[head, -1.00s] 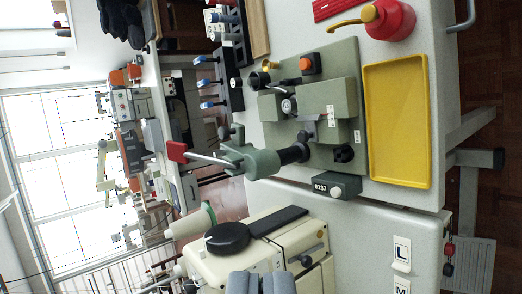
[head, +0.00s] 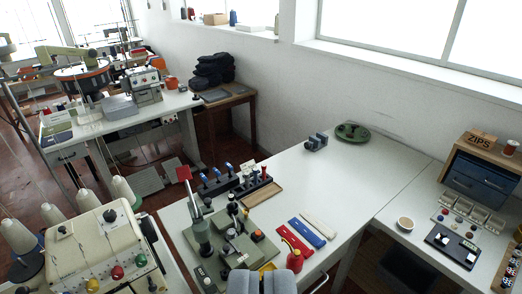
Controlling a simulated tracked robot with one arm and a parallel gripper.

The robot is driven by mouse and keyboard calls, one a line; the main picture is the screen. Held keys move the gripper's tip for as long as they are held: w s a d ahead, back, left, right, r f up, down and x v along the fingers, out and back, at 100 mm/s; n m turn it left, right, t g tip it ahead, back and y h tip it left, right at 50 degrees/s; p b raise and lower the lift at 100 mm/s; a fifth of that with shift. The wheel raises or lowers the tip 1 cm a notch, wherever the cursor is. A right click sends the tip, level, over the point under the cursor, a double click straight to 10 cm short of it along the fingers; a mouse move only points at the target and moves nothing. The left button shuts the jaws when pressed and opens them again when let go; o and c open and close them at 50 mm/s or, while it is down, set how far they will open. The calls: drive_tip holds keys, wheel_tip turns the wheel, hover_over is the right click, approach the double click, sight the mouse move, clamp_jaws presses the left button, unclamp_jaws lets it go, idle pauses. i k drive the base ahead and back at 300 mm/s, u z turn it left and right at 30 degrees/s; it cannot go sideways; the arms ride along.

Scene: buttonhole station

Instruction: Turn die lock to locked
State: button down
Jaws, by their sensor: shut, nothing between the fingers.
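The grey-green buttonhole machine (head: 219,264) stands on the white table at bottom centre.
A cream sewing machine (head: 95,255) with thread cones is at left.

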sight(243, 226)
drive_tip(key=u, duration=0.45)
drive_tip(key=i, duration=1.1)
drive_tip(key=z, duration=0.4)
